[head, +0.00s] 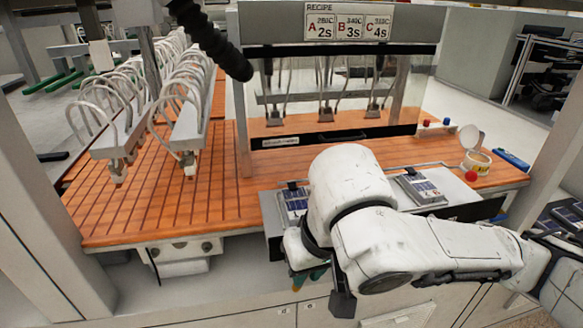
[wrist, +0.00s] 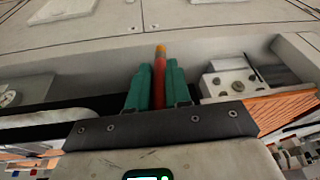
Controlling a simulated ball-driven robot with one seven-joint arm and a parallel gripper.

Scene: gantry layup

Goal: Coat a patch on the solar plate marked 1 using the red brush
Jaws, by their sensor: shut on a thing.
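My gripper (wrist: 152,88) has teal fingers shut on a red brush (wrist: 159,75) with an orange-yellow tip, seen in the wrist view. In the head view my arm hides most of the gripper. Only bits of teal and orange show low at the table's front, below the tabletop. One solar plate (head: 295,203) lies left of my arm, partly covered by it. Another solar plate (head: 421,188) lies to the right of my arm. I cannot read a number on either. The brush is apart from both plates.
An open yellowish jar (head: 477,163) stands at the right, with a red round thing (head: 471,176) and a blue box (head: 512,159) nearby. A glass-fronted recipe station (head: 340,90) stands behind the plates. Racks with looped hoses (head: 190,120) hang over the slatted wooden table (head: 150,205) at left.

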